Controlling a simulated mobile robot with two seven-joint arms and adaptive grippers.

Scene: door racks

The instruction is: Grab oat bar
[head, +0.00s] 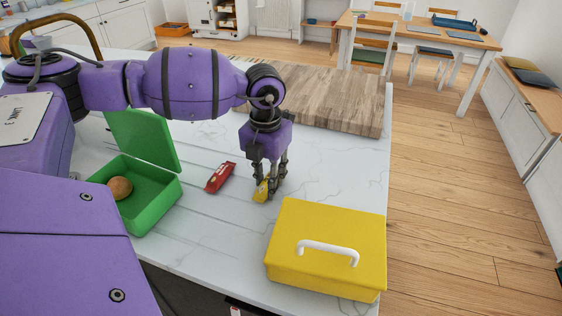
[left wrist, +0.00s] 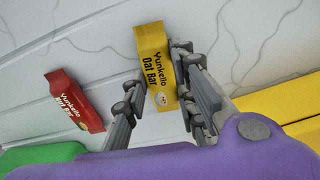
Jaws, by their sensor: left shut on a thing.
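The oat bar (left wrist: 153,52) is a yellow packet labelled "Yunkello Oat Bar" in the left wrist view. In the head view the oat bar (head: 261,190) shows at the fingertips of my left gripper (head: 268,192), partly hidden by the fingers. My left gripper (left wrist: 162,95) is shut on the oat bar, with a finger on each side of it. It is over the white marble counter; I cannot tell whether the bar touches the counter. My right gripper is not in view.
A red bar packet (head: 220,177) lies just left of the oat bar. An open green box (head: 158,204) holding a round brown item (head: 120,187) stands further left. A closed yellow box (head: 345,234) with a white handle (head: 328,252) stands front right. A wooden board (head: 335,98) lies behind.

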